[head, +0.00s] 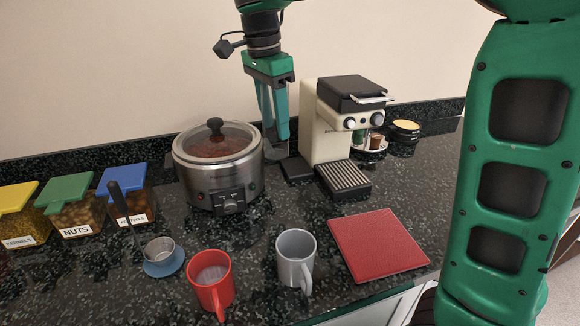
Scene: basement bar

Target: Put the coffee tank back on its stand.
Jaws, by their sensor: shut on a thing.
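My gripper (276,140) points down between the steel slow cooker and the cream coffee machine (325,130). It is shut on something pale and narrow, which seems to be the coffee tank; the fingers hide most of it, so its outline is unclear. A low black stand (298,168) sits on the counter at the machine's left side, just right of and below the fingertips. Its top looks bare. I cannot tell the exact height of the fingertips above the counter.
The lidded slow cooker (218,165) stands close left of my gripper. A red mug (211,283), grey mug (295,258) and red board (378,244) lie in front. Small cups (376,142) stand right.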

